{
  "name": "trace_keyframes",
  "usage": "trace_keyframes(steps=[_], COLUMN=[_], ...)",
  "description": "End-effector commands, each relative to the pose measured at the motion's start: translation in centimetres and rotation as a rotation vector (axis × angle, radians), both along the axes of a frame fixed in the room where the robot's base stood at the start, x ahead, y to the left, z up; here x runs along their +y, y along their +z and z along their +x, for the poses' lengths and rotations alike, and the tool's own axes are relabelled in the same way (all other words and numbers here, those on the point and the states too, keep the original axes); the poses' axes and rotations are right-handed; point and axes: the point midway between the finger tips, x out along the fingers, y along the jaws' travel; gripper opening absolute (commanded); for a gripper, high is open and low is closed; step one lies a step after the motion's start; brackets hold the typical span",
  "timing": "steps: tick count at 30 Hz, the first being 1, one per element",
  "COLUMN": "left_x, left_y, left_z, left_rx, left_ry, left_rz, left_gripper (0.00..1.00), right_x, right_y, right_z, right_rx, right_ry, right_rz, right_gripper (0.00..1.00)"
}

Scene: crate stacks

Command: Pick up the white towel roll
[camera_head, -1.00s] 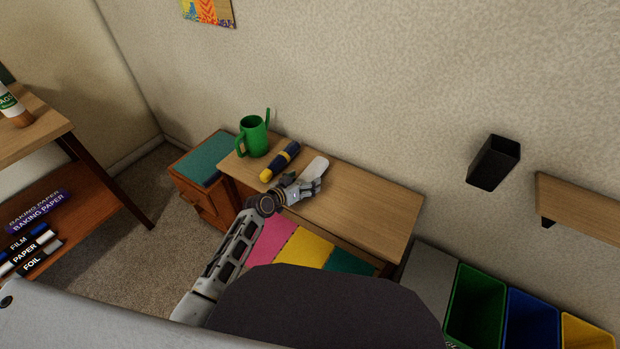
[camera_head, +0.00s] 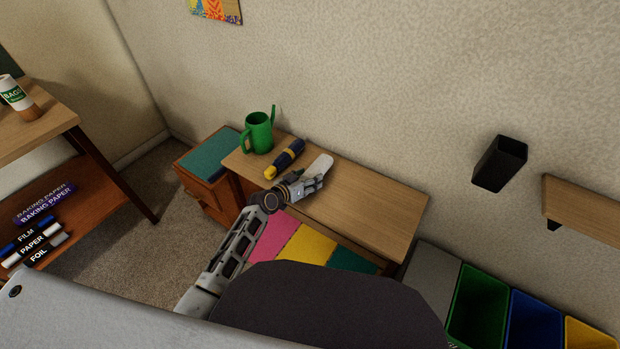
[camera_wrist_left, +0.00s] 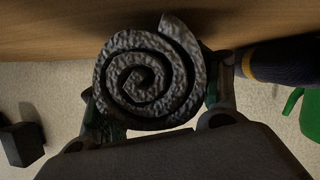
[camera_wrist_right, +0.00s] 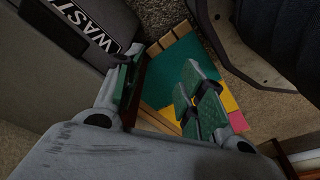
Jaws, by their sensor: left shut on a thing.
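The white towel roll (camera_head: 321,164) is at the wooden table top, right of a dark blue and yellow roll-shaped thing (camera_head: 286,156). My left gripper (camera_head: 309,184) is shut on the towel roll near its front end. In the left wrist view the roll's spiral end (camera_wrist_left: 150,80) sits between the two fingers and looks grey in shadow. I cannot tell whether the roll touches the table. My right gripper (camera_wrist_right: 163,85) shows only in its own wrist view, with its fingers apart and nothing between them.
The table (camera_head: 375,207) is clear to the right. A green watering can (camera_head: 259,133) stands at its left end. Coloured panels (camera_head: 305,246) lie below its front edge. Bins (camera_head: 478,300) stand at the right, and a black holder (camera_head: 499,163) is on the wall.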

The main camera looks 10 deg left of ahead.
Motion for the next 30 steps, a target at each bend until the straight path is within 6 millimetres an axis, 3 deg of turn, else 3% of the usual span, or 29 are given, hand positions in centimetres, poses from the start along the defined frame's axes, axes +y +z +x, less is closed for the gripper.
trace_keyframes(steps=[8,30], left_x=[0.0,0.0], left_y=[1.3,8.9], left_z=[0.0,0.1], left_rx=[-0.002,-0.003], left_ry=[-0.001,0.000], left_rz=[0.001,0.001], left_gripper=[0.37,0.37], right_x=[-0.2,-2.9], right_y=[-0.5,-6.6], right_z=[0.0,-2.5], right_rx=[-0.010,-0.037], right_ry=[-0.003,-0.010], right_rz=[0.000,-0.026], right_gripper=[0.40,0.40])
